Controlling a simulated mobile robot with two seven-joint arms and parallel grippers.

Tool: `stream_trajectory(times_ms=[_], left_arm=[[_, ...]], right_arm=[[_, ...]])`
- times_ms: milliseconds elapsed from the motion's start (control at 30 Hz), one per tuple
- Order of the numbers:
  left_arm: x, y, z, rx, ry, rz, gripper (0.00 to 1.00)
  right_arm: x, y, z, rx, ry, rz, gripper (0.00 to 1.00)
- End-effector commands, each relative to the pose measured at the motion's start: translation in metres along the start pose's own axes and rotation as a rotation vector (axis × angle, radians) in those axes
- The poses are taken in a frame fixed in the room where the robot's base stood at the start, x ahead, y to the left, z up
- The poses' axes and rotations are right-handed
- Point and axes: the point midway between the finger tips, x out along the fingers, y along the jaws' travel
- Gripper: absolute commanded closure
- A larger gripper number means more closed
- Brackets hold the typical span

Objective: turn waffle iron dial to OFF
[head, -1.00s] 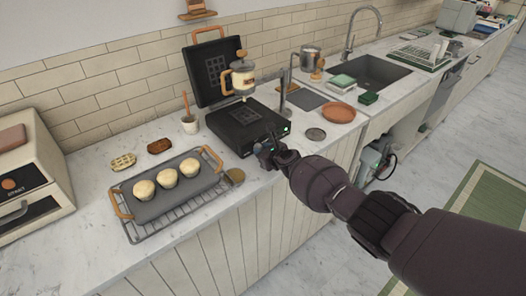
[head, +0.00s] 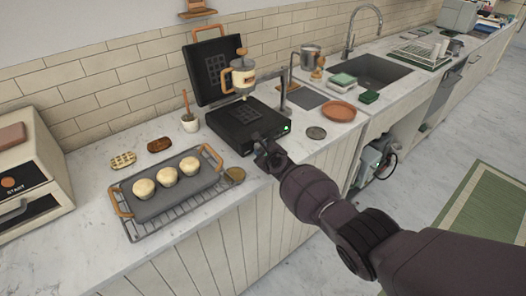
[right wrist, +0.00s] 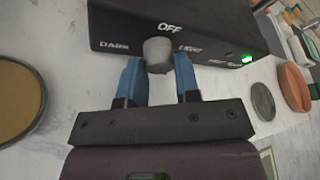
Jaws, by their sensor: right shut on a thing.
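The black waffle iron (head: 230,124) stands on the counter with its lid (head: 215,62) raised. Its front face fills the top of the right wrist view (right wrist: 120,20), with white OFF, DARK and LIGHT lettering around a grey dial (right wrist: 158,52). OFF is above the dial, DARK to its left, LIGHT to its right. A green light (right wrist: 247,59) glows at the right. My right gripper (head: 262,148) is at this front face. In the right wrist view its blue fingers (right wrist: 158,68) are on either side of the dial, shut on it. I cannot make out a pointer mark on the dial.
A tray (head: 150,208) with several buns on a wire rack lies left of my right gripper. A round brown disc (head: 235,174) lies close to it. A grey disc (head: 317,132) and a terracotta dish (head: 339,111) lie to the right.

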Motion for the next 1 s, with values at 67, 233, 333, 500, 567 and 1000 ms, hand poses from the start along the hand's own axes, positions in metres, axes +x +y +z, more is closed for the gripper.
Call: stream_trajectory(times_ms=[67,233,333,500,567,1000], left_arm=[[0.0011,0.0001,-0.0001,0.000,0.003,0.000,0.57],[0.0009,0.0002,-0.0024,0.000,0.007,0.000,0.57],[0.0007,0.0001,-0.0032,0.000,0.008,0.000,0.57],[0.0007,0.0001,-0.0033,0.000,0.008,0.000,0.57],[0.0007,0.0002,-0.0033,0.000,0.008,0.000,0.57],[0.0004,0.0000,-0.0033,0.001,0.005,0.000,0.57]], right_arm=[[0.0003,0.0002,0.0008,-0.025,-0.003,-0.012,0.94],[0.0002,-0.0004,0.0013,-0.039,-0.003,-0.017,0.94],[0.0002,-0.0005,0.0014,-0.038,-0.003,-0.016,0.94],[0.0002,-0.0005,0.0011,-0.037,-0.002,-0.016,0.55],[0.0001,-0.0005,0.0009,-0.037,-0.002,-0.016,0.45],[-0.0006,-0.0015,0.0018,-0.036,-0.002,-0.015,0.45]])
